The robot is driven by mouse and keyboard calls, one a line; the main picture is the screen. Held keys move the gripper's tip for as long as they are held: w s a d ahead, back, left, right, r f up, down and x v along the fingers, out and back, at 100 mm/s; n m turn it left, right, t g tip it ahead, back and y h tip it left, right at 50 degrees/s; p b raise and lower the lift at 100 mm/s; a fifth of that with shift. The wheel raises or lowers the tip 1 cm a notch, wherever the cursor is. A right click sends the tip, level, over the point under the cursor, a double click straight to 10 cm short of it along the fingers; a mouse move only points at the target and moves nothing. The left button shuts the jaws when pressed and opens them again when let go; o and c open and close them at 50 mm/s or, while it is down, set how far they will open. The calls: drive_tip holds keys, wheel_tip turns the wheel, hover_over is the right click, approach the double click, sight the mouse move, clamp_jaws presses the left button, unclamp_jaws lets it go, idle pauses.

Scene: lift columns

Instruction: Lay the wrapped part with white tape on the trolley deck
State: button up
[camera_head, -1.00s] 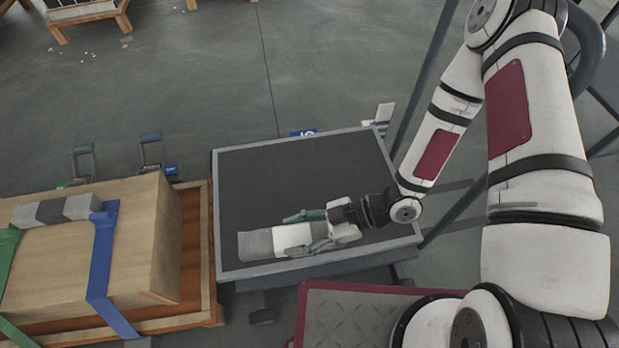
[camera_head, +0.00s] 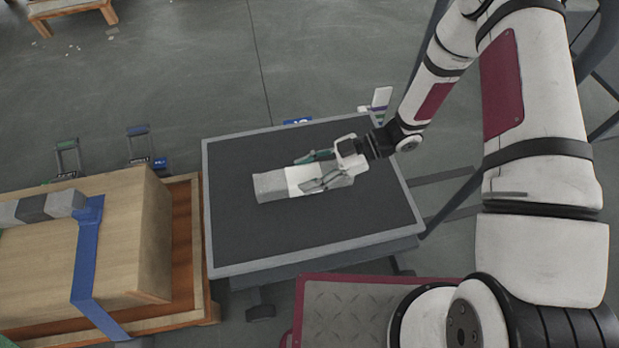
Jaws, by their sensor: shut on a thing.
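The wrapped part with white tape (camera_head: 271,186) is a grey block with a white band around its middle. It is over the dark deck of the trolley (camera_head: 240,243), near the deck's middle. My gripper (camera_head: 311,172) reaches in from the right and is shut on the part, with a finger on each side of the white band. The part's right end is partly hidden by the gripper. I cannot tell whether the part touches the deck or is held just above it.
A wooden crate (camera_head: 130,230) on a pallet stands left of the trolley. A second wrapped part with a dark band (camera_head: 33,208) lies on it beside a blue strap (camera_head: 86,255). Deck around the held part is clear.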

sight(337, 165)
drive_tip(key=shift+w+d+f, duration=0.1)
drive_tip(key=shift+w, duration=0.4)
drive_tip(key=shift+f+b, duration=1.3)
drive_tip(key=shift+f, duration=0.3)
drive_tip(key=shift+f, duration=0.15)
drive_tip(key=o, duration=1.7)
drive_tip(key=shift+r, duration=0.2)
drive_tip(key=p+v, duration=0.3)
drive_tip(key=v, duration=0.4)
drive_tip(key=shift+d, duration=0.25)
